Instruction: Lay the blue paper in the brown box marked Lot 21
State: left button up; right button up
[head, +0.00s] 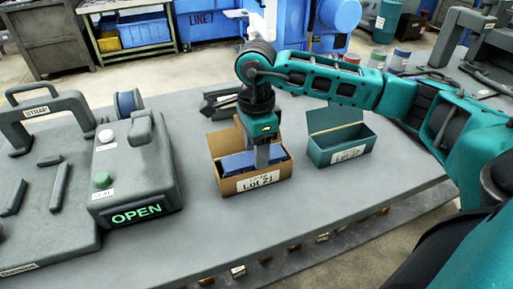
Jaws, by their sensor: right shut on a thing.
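The brown box (216,150), labelled "Lot 21", stands open in the middle of the grey table. The blue paper (234,163) is inside the box's outline, below its rim at the front. My right gripper (262,160) points down into the box and is shut on the blue paper. Its fingertips are partly hidden by the box's front wall and the paper, so I cannot tell whether the paper touches the box floor. My left gripper is not in view.
A teal box (350,150) with a raised lid stands right of the brown box. A grey device with an "OPEN" display (137,213) stands left, beside a grey "STRAP" fixture (45,115). Cans (399,60) stand at the back right. The front table strip is clear.

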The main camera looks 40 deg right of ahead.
dwell(0.3)
jog(key=o, duration=1.1)
jog(key=shift+o, duration=0.2)
jog(key=o, duration=0.3)
jog(key=shift+o, duration=0.2)
jog(key=shift+r, duration=0.1)
jog(key=shift+s+r+p, duration=0.15)
jog(key=shift+r+p, duration=0.4)
jog(key=shift+r, duration=0.15)
jog(key=shift+s+a+r+p, duration=0.1)
jog(key=shift+s+r+p, duration=0.15)
jog(key=shift+r+p, duration=0.35)
jog(key=shift+s+a+r+p, duration=0.1)
jog(key=shift+s+r+p, duration=0.25)
jog(key=shift+r, duration=0.55)
jog(key=shift+s+a+r+p, duration=0.1)
jog(key=shift+s+r+p, duration=0.1)
jog(key=shift+r+p, duration=0.4)
jog(key=shift+r, duration=0.15)
